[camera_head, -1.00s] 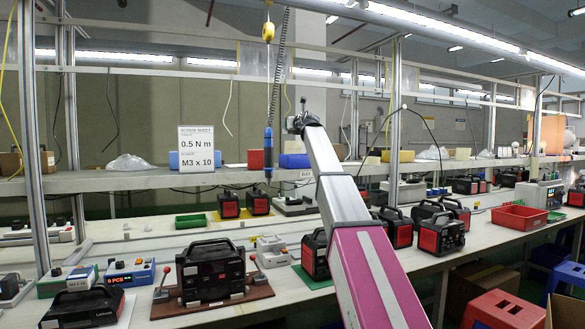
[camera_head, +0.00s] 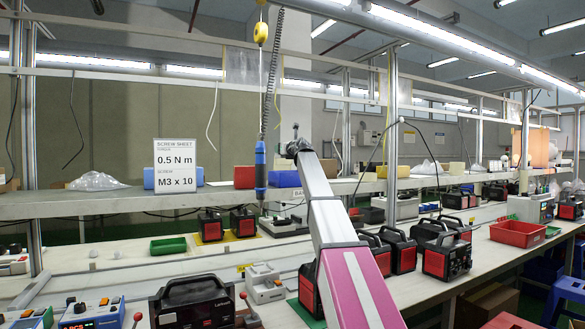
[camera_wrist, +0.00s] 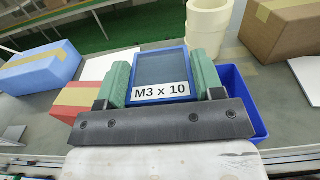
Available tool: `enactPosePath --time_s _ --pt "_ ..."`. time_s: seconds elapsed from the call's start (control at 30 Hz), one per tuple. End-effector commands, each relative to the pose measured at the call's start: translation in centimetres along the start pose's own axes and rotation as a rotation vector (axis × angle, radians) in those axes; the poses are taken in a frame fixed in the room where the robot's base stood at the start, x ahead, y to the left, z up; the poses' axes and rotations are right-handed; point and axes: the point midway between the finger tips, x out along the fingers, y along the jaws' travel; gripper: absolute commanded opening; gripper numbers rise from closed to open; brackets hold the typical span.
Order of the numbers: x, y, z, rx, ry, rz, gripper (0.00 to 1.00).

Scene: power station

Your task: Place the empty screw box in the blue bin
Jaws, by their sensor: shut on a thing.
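My gripper (camera_wrist: 160,88) is shut on the screw box (camera_wrist: 160,66), a blue-rimmed box labelled "M3 x 10". Its green-padded fingers press the box's two sides, and its dark inside looks empty. The blue bin (camera_wrist: 238,78) shows to the right of and below the right finger, partly hidden by the gripper. The box is held above the shelf, partly overlapping the bin in this view. In the head view the blue bin (camera_head: 285,179) sits on the upper shelf, just left of my arm's end. My gripper and the held box cannot be made out there.
A red box (camera_wrist: 75,98) and a light-blue box (camera_wrist: 42,68) stand left on the shelf. White tape rolls (camera_wrist: 207,22) and a cardboard box (camera_wrist: 284,30) stand behind and right. A hanging blue screwdriver (camera_head: 261,168) is close left of my arm.

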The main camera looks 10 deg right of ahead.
Motion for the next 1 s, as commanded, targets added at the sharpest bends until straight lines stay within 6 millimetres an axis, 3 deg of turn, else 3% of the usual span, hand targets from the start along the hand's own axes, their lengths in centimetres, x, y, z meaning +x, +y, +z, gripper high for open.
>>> enactPosePath --time_s 0.1,0.3,0.47,0.73,1.0 --pt "0.2 -2.4 -1.5 0.002 0.001 -0.002 0.38" --pt "0.4 -4.6 -2.7 0.001 0.000 -0.001 0.38" --pt "0.3 -4.9 -3.4 0.000 0.000 0.000 0.38" --pt "0.3 -4.8 -6.7 0.001 -0.001 0.000 0.38" --pt "0.4 -4.8 -7.0 0.000 -0.002 0.001 0.38"
